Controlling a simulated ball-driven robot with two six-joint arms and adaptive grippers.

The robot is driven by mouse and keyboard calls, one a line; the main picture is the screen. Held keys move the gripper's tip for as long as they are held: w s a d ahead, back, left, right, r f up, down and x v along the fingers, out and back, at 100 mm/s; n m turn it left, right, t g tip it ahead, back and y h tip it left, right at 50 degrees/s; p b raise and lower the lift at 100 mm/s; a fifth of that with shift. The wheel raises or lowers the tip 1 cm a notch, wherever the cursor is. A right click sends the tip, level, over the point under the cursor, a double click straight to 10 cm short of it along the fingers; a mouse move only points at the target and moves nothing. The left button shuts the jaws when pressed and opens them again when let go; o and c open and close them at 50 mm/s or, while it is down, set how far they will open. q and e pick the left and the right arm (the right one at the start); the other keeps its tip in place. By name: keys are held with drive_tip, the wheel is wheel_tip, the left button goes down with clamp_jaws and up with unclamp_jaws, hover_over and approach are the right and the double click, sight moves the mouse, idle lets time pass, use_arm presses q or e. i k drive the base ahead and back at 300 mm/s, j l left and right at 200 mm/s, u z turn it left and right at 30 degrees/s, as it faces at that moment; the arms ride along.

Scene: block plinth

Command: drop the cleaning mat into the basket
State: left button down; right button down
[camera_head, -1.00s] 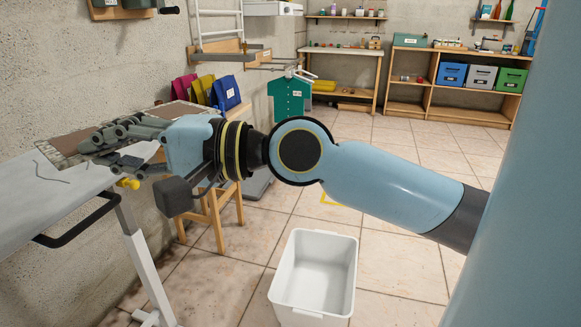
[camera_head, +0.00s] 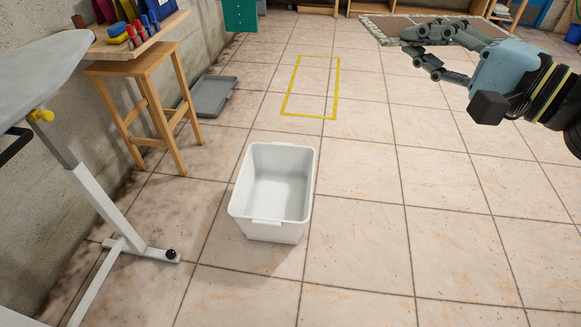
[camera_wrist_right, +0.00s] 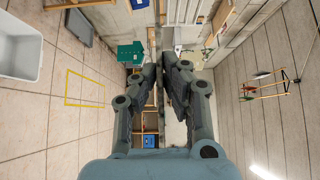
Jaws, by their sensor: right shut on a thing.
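The cleaning mat (camera_head: 388,29) is a flat brown piece with a pale patterned border, at the top right of the head view. My right gripper (camera_head: 412,47) is shut on its near edge and holds it out flat, away from the board. The basket (camera_head: 243,198) is a white, empty, open-topped bin on the floor, left of and nearer than the gripper. A corner of it shows in the wrist view (camera_wrist_right: 18,48). My left gripper is out of view.
An ironing board (camera_head: 35,62) with a white leg stands at the left. Beside it are a wooden stool (camera_head: 150,62) and a grey tray (camera_head: 213,95) on the floor. A yellow taped rectangle (camera_head: 338,88) lies behind the basket. The tiled floor right of the basket is clear.

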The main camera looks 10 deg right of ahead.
sight(282, 215)
drive_tip(key=i+j, duration=0.2)
drive_tip(key=i, duration=0.2)
drive_tip(key=i+j, duration=0.15)
drive_tip(key=i, duration=0.2)
drive_tip(key=i+j, duration=0.2)
drive_tip(key=i, duration=0.2)
